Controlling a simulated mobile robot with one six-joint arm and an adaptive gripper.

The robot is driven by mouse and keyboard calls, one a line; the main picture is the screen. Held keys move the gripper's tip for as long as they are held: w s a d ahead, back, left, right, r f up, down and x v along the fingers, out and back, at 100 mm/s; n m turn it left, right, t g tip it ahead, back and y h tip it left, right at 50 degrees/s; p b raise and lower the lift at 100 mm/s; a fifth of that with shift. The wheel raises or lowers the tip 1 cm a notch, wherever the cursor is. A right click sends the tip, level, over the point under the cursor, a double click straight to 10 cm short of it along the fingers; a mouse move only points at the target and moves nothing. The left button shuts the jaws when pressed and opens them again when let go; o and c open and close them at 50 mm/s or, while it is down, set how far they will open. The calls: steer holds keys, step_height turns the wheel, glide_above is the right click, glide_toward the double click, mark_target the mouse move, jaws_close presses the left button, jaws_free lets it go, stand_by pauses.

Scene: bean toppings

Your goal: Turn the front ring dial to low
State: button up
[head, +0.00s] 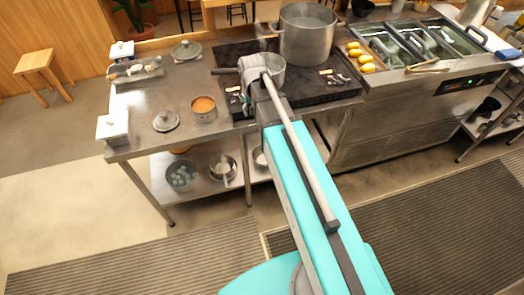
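The dark cooktop (338,92) lies on the metal counter, with small light-and-red labels and dark knobs along its front. One group of controls (237,98) is at its left front, and another (340,78) is at its right front. They are too small for me to read any dial setting or tell which is the ring dial. A small pot (277,76) stands on the left part of the cooktop, partly behind my arm, with a grey striped shape against it. My turquoise and grey arm reaches up to this area and hides the cooktop's front middle. I cannot make out any gripper fingers.
A large steel pot (306,40) stands at the back of the cooktop. An orange-filled pan (203,108) and a lid (166,121) sit to the left on the counter. Yellow items (366,58) and sunken metal trays are at right. Pans occupy the lower shelf.

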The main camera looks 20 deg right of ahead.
steer(key=s+f+n+b, duration=0.2)
steer(key=s+f+b, duration=0.4)
steer(key=s, duration=0.5)
steer(key=shift+s+f, duration=0.25)
steer(key=shift+f, duration=0.2)
